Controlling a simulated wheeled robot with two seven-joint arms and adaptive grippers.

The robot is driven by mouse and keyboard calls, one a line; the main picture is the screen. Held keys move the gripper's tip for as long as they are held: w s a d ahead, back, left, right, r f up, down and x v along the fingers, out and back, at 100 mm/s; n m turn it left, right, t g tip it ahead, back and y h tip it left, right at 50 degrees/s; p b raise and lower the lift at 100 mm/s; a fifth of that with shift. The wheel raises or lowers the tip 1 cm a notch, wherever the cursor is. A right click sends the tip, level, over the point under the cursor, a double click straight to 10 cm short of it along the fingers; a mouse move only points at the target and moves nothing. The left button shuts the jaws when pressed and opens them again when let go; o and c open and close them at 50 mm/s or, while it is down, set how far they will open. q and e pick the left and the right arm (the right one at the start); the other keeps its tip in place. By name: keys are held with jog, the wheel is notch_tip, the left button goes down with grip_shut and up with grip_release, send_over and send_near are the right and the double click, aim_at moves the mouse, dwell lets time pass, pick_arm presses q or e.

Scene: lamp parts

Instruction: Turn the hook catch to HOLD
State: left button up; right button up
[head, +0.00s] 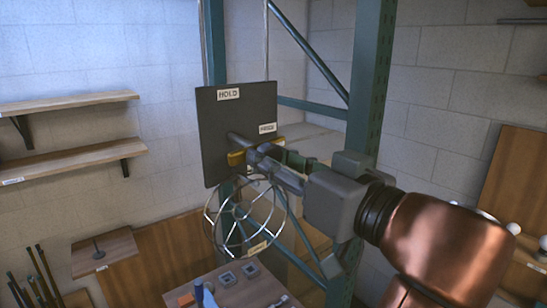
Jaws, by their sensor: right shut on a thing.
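A dark square plate (215,130) stands upright in front of a green post. A label reading HOLD (228,94) is at its top, and a second small label (267,128), hard to read, is at its right edge. My left gripper is not in view.
A round wire cage (232,240) hangs just below the plate and my fingers. Green rack posts (368,80) and braces stand close behind. A wooden table (245,290) with small parts is below. Wall shelves (75,158) are at left.

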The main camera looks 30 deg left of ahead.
jog(key=n+p, duration=0.1)
jog(key=n, duration=0.4)
jog(key=shift+w+d+r+p, duration=0.1)
jog(key=shift+r+p, duration=0.05)
jog(key=shift+p, duration=0.25)
jog(key=n+p, duration=0.1)
jog(key=n, duration=0.2)
jog(key=shift+n, duration=0.3)
jog(key=n+p, duration=0.2)
jog(key=n, duration=0.3)
jog(key=shift+n+p, duration=0.7)
jog(key=shift+n, duration=0.9)
jog(key=o, duration=1.1)
jog(key=shift+o, duration=0.2)
jog(key=shift+d, duration=0.1)
